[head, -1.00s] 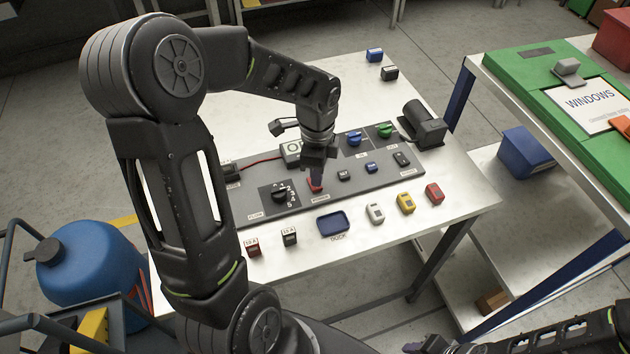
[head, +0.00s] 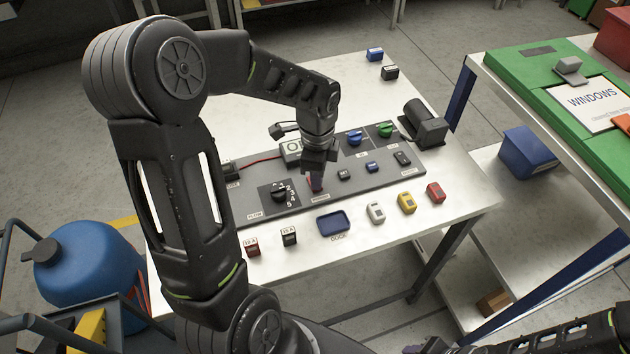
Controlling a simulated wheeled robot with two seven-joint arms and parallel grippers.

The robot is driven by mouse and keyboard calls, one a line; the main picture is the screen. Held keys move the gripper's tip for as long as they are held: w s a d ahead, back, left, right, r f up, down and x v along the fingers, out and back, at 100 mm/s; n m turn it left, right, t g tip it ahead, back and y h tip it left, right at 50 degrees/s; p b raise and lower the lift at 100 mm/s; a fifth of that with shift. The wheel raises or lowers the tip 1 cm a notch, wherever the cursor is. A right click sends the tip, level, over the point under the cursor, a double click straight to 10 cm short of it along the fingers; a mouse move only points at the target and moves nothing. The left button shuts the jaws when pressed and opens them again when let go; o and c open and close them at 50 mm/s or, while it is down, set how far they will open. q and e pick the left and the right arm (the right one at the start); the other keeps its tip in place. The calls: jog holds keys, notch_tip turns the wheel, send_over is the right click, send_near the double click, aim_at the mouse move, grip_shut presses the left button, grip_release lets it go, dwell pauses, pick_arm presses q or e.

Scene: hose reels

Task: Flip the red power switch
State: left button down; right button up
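The red power switch (head: 311,182) is on the grey control panel (head: 240,211) and shows only as a sliver of red. My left gripper (head: 317,186) points down onto it and hides most of it. The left fingers look closed together, with nothing seen between them. I cannot tell which way the switch is tilted or whether the fingertips touch it. My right gripper (head: 423,347) is at the bottom edge, partly cut off, and its fingers are too little shown to read.
Blue (head: 354,138) and green (head: 385,130) knobs sit behind. A blue tray (head: 333,223) and several coloured blocks line the table's front.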

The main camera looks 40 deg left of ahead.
pick_arm(q)
jog(key=shift+f, duration=0.2)
jog(key=shift+r, duration=0.1)
jog(key=shift+r+p, duration=2.8)
jog(key=shift+r, duration=0.7)
